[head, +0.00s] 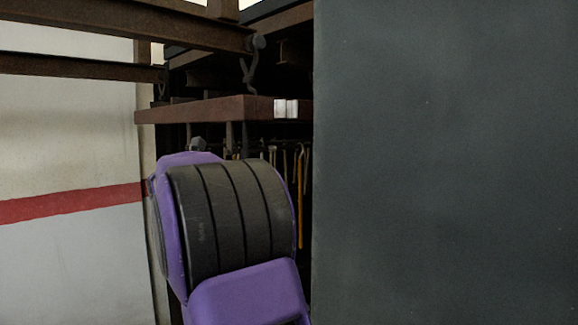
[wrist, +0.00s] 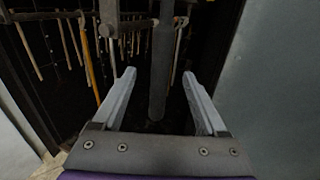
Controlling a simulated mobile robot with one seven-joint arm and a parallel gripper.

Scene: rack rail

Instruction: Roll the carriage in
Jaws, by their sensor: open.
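My gripper (wrist: 159,75) is open in the wrist view, with its two pale fingers spread apart. A dark upright bar (wrist: 161,55) shows between the fingers, with clear space on either side; I cannot tell how far beyond the tips it lies. At the top, a short level piece (wrist: 137,25) with a rounded end runs left from near the bar. I cannot tell for sure which of these parts belong to the carriage. In the head view my purple and black arm hides the gripper and the area in front of it.
Rusty beams (head: 120,25) cross the upper left, with a hook (head: 249,70) hanging from one. A brown beam (head: 205,110) with a white tag spans the dark rack. Yellow-handled tools (head: 302,200) hang below. A large grey panel (head: 445,160) closes off the right side.

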